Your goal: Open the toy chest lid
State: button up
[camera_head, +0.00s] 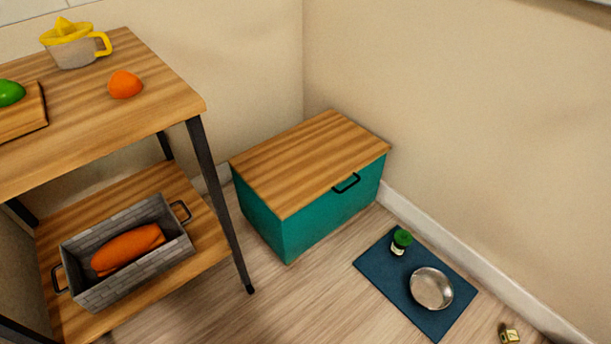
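The toy chest (325,225) stands on the floor in the corner, with teal sides. Its wooden lid (305,160) is shut and lies flat on top. A dark handle (347,183) sits at the lid's front edge, right of the middle. The front and left sides of the chest show; its back is hidden against the walls. My gripper is not in view.
A wooden shelf unit (100,115) with dark legs stands close on the left, holding a juicer (75,45), an orange (125,84) and a grey basket (130,250). A blue mat (385,280) with a bowl (431,288) and a green-lidded jar (401,241) lies right of the chest. Floor before the chest is clear.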

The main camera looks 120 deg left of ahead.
aim_at(288, 171)
jog(key=u, duration=3.75)
jog(key=i+j+z, duration=0.15)
jog(key=i+z, duration=0.2)
jog(key=i+j+z, duration=0.35)
jog(key=i+l, duration=0.05)
jog(key=i, duration=0.05)
